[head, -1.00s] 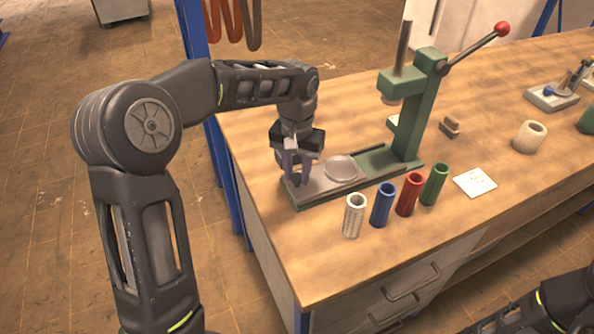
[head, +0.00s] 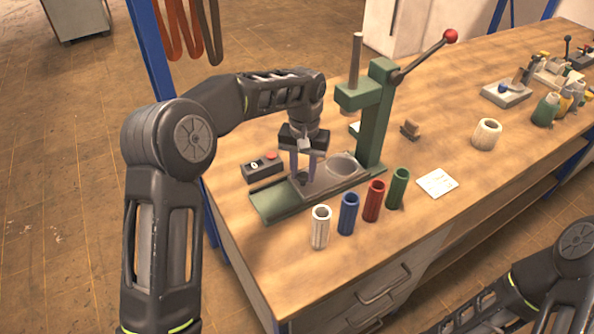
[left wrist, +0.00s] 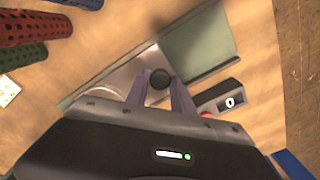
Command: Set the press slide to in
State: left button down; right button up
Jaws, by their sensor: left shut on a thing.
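The green arbor press (head: 375,112) stands on the wooden bench, its column upright and its red-knobbed lever raised to the right. Its grey press slide (head: 326,188), with a round recessed plate (head: 343,163), lies in the green base rail (head: 272,204), close to the column. The rail's left end is bare. My left gripper (head: 303,178) points down at the slide's left end, shut on the slide's dark round knob (left wrist: 160,78). In the left wrist view the knob sits between the fingertips. My right gripper is out of view; only part of that arm shows.
White (head: 320,227), blue (head: 349,213), red (head: 374,200) and green (head: 397,188) sleeves stand before the press. A dark box with a red button (head: 262,167) is behind the rail. A white card (head: 437,183) lies to the right.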

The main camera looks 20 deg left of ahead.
pick_arm(q)
jog(key=c, duration=1.3)
grip_release()
jog(key=shift+w+d+r, duration=0.1)
jog(key=shift+w+d, duration=0.15)
jog(key=shift+w, duration=0.05)
jog(key=shift+o, duration=1)
jog(key=shift+s, duration=0.1)
jog(key=shift+r, duration=0.1)
notch_tip(320, 180, up, 8)
jog(key=shift+f+b, duration=0.2)
jog(key=shift+b, duration=0.2)
jog(key=shift+a, duration=0.1)
